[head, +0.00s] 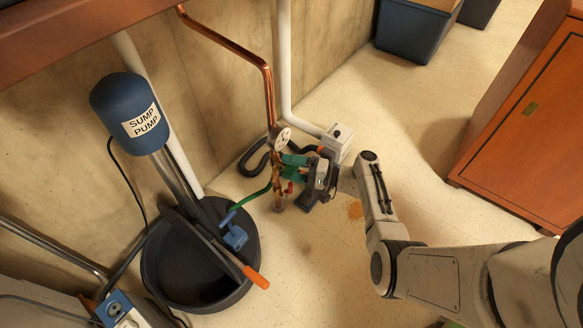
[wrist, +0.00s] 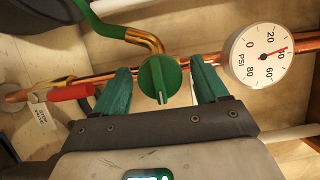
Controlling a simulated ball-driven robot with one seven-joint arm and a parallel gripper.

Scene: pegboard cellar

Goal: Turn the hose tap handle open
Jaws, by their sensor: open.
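The hose tap handle (wrist: 160,76) is a round green knob with a raised grip bar and a pale mark toward the bottom of the wrist view. It sits on the copper pipe (wrist: 205,66), with a brass spout and green hose (wrist: 107,27) above it. My gripper (wrist: 161,84) is open, with one green finger on each side of the knob. A gap shows between the knob and each finger. In the head view my gripper (head: 291,167) is at the pipe, and the knob cannot be made out there.
A pressure gauge (wrist: 258,56) sits right of the knob, close to the right finger. A red lever (wrist: 70,92) with a hanging tag (wrist: 42,117) is at left. In the head view a black basin (head: 160,275) and sump pump (head: 130,112) stand left; open floor lies right.

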